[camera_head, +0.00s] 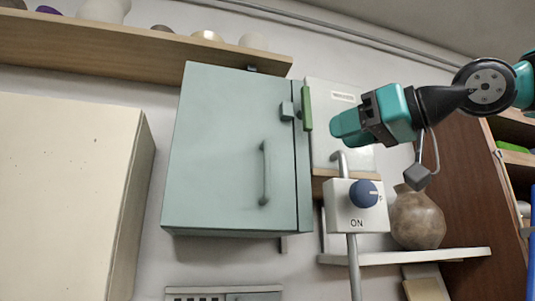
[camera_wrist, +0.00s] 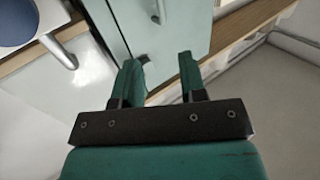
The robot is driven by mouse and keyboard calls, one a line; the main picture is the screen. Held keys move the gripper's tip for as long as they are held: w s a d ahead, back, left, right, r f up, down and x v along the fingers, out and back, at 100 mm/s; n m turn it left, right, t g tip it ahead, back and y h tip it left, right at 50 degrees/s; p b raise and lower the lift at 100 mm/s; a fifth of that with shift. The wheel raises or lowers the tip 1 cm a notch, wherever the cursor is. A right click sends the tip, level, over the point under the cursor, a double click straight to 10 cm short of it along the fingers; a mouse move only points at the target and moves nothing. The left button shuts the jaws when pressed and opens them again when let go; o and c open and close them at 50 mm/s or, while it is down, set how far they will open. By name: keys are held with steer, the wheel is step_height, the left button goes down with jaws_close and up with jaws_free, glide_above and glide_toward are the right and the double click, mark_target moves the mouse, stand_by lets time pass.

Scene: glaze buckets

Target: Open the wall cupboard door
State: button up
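The wall cupboard (camera_head: 225,110) is pale blue-green and hangs on the wall in the head view. Its door looks shut, with a vertical bar handle (camera_head: 265,172) near its right edge. My gripper (camera_head: 336,128) is just right of the green piece, apart from the handle. In the wrist view, the gripper's two fingers (camera_wrist: 160,74) are spread, with the pale cupboard (camera_wrist: 165,25) beyond them. I cannot tell whether a finger touches the latch.
A wooden shelf (camera_head: 90,48) with pots runs above the cupboard. A white box (camera_head: 335,150) is on the wall to its right. A control box with a blue knob (camera_head: 363,194) stands below my gripper. A brown vase (camera_head: 416,218) is on a shelf. A cream cabinet (camera_head: 65,190) stands at left.

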mark_target(269, 154)
steer(key=p+x, duration=0.6)
steer(key=x, duration=1)
steer(key=shift+w+a+r, duration=0.15)
steer(key=shift+a, duration=0.1)
steer(key=shift+w+a, duration=0.25)
steer(key=shift+c, duration=0.3)
jaws_close()
